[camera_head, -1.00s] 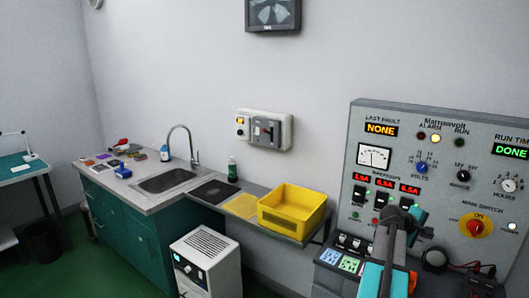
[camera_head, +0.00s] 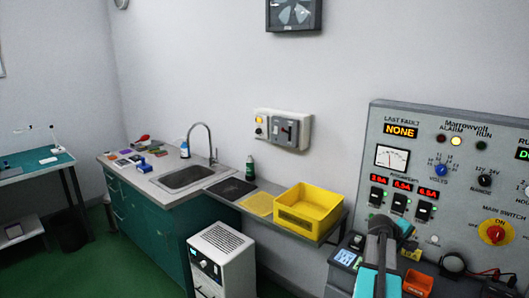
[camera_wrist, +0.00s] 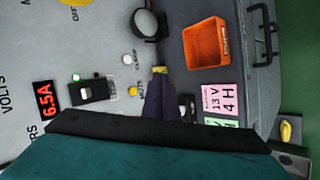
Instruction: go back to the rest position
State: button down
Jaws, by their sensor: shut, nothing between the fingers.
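My gripper (camera_wrist: 159,78) shows in the wrist view as a dark narrow shape with a yellowish tip, shut and empty. It is in front of the grey panel, between a lit switch (camera_wrist: 92,91) and an orange bin (camera_wrist: 206,44). In the head view my arm rises at the lower right, in front of the control panel (camera_head: 452,150); its dark end partly hides the panel's lower left. Nothing is held.
A yellow crate (camera_head: 307,222) stands on the shelf beside the sink (camera_head: 187,177). A white floor unit (camera_head: 220,258) stands below. The orange bin (camera_head: 417,283) is close to my arm's right. Green floor (camera_head: 115,270) is open at the left.

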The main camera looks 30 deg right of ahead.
jog(key=w+a+f+t+y, duration=0.15)
jog(key=w+a+f, duration=0.4)
jog(key=a, duration=0.55)
jog(key=w+a+f+y, duration=0.2)
jog(key=w+a+f, duration=0.4)
jog(key=a, duration=0.6)
jog(key=w+a+f+t+y, duration=0.1)
jog(key=w+a+f+y, duration=0.1)
jog(key=w+a+f, duration=0.55)
jog(key=s+a+f+g+y, duration=0.1)
jog(key=a+f+y, duration=0.1)
jog(key=a, duration=1.1)
jog(key=s+a+f+n+y, duration=0.1)
jog(key=s+a+f, duration=0.15)
jog(key=a, duration=1.05)
jog(key=a+f+g+y, duration=0.1)
jog(key=a+f+y, duration=0.15)
jog(key=a, duration=1.05)
jog(key=s+f+g+h+b, duration=0.1)
jog(key=s+f+g+b, duration=0.4)
jog(key=s+f, duration=2.1)
notch_tip(320, 180, down, 2)
jog(key=b, duration=0.5)
jog(key=shift+s+d, duration=0.2)
jog(key=shift+d+g, duration=0.1)
jog(key=shift+g, duration=0.15)
